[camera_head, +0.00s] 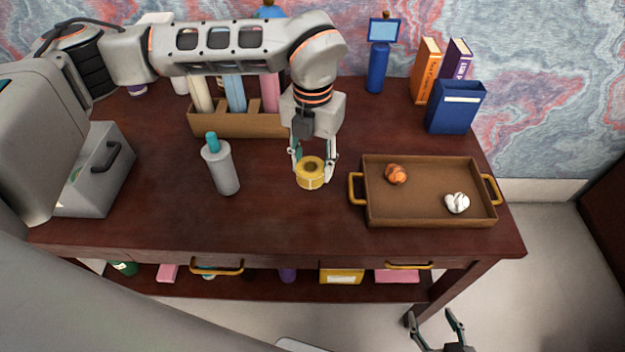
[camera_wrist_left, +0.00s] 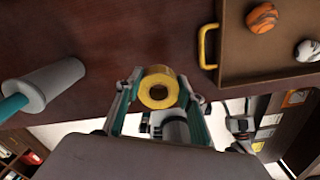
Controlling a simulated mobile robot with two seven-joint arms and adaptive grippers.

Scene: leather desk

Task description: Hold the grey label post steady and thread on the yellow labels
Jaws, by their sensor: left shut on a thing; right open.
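The grey label post (camera_head: 222,172), a grey cylinder with a thinner teal top, stands on the desk left of centre. It also shows at the left of the left wrist view (camera_wrist_left: 52,82). The yellow labels (camera_head: 311,184) are a ring-shaped roll with a hole through it. My left gripper (camera_head: 314,170) is shut on the roll, to the right of the post and apart from it. The roll shows between the fingers in the left wrist view (camera_wrist_left: 150,78). My right gripper (camera_head: 437,328) is open and empty, low in front of the desk's right side.
A brown tray (camera_head: 420,208) with yellow handles holds an orange and a white lump. A brown organiser (camera_head: 232,124) stands behind the post. A grey box (camera_head: 98,178) is at the left, a blue bin (camera_head: 456,108) at the back right. The desk between post and tray is clear.

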